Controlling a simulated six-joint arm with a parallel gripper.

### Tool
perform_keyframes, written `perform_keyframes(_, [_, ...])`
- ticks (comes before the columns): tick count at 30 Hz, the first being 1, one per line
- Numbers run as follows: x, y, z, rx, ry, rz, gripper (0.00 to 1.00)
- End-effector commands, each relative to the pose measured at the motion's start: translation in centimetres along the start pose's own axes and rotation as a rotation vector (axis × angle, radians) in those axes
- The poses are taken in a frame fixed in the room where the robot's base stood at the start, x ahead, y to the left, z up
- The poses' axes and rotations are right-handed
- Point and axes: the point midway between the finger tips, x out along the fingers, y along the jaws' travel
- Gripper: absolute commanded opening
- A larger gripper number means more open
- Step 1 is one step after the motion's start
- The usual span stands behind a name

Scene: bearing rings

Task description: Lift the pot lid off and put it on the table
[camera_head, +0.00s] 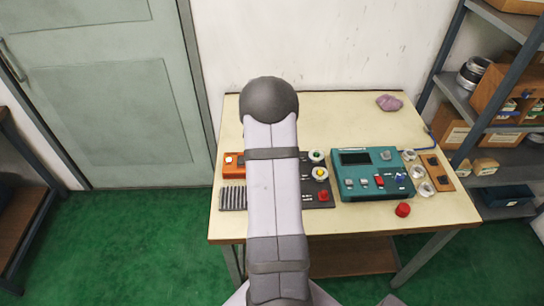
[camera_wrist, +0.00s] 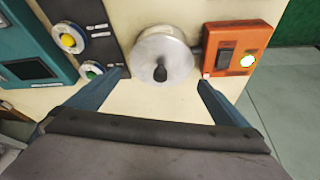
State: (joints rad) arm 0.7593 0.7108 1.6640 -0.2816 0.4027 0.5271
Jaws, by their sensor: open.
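A round silver pot lid (camera_wrist: 176,47) with a black knob (camera_wrist: 160,72) shows in the wrist view, seen from above. It covers the pot, whose body is mostly hidden beneath it. My gripper (camera_wrist: 163,80) is open and empty in the wrist view. One finger is to the lower left of the lid and the other to its lower right, with the knob between them in the picture. I cannot tell the height of the fingers above the lid. In the head view my own arm hides the pot, the lid and the gripper.
An orange switch box (camera_wrist: 237,48) stands close right of the lid in the wrist view. A dark button panel (camera_head: 319,190) and a teal console (camera_head: 370,174) are on the table (camera_head: 330,108). A red knob (camera_head: 403,210) lies near the front edge. The table's back area is mostly clear.

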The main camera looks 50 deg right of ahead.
Motion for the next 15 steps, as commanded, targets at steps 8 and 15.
perform_keyframes(8, [2.6, 0.0, 0.1, 0.000, -0.002, 0.001, 1.00])
perform_keyframes(15, [3.1, 0.0, 0.0, 0.001, 0.001, 0.000, 1.00])
